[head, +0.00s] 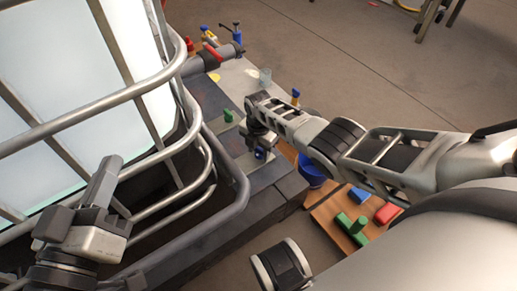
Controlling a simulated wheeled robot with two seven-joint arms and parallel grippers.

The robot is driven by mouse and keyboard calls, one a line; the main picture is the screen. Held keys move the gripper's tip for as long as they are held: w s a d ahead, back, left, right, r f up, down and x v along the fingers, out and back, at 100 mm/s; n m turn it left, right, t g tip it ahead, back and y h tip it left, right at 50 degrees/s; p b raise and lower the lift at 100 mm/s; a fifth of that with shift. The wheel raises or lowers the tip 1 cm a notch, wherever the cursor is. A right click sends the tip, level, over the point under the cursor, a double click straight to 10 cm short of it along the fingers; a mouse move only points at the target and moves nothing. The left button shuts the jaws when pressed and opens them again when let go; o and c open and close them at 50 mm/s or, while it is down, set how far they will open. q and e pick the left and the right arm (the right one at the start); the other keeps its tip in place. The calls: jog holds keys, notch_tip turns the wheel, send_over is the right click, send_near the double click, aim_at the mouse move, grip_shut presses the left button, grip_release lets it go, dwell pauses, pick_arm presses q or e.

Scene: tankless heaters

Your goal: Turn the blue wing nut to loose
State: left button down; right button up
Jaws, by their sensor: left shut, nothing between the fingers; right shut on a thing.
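In the head view, the blue wing nut (260,155) shows as a small patch of blue on the dark bench top, mostly hidden by my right gripper. My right gripper (258,147) reaches in from the right, points down and is shut on the blue wing nut. Which way the wings point cannot be told. My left gripper (109,163) is at the lower left, in front of the metal cage, well away from the nut. It is shut and empty.
A large white tank in a metal tube cage (245,190) fills the left. A green piece (228,116) stands on the bench near my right gripper. A blue bowl (309,174) and a wooden board (330,226) with green, blue and red pieces lie right. Pipes and valves stand behind.

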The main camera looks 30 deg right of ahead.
aim_at(259, 149)
jog(key=shift+s+d+n, duration=0.1)
jog(key=shift+n, duration=1.1)
pick_arm(q)
jog(key=shift+r, duration=0.15)
pick_arm(e)
jog(key=shift+n, duration=0.3)
jog(key=o, duration=1)
jog(key=shift+r, duration=0.1)
notch_tip(259, 149, up, 4)
jog(key=p, duration=0.3)
pick_arm(q)
jog(key=shift+s+a+f+m+g+y+p, duration=0.3)
jog(key=shift+f+g+y+p, duration=0.35)
jog(key=shift+f+p, duration=0.4)
jog(key=shift+s+a+f+m+g+y+p, duration=0.25)
jog(key=shift+f+g+y+p, duration=0.4)
jog(key=shift+p, duration=0.55)
jog(key=shift+s+a+f+m+g+y+p, duration=0.2)
jog(key=shift+a+f+g+y+p, duration=0.25)
jog(key=shift+f+p, duration=0.6)
pick_arm(e)
jog(key=shift+r, duration=5.85)
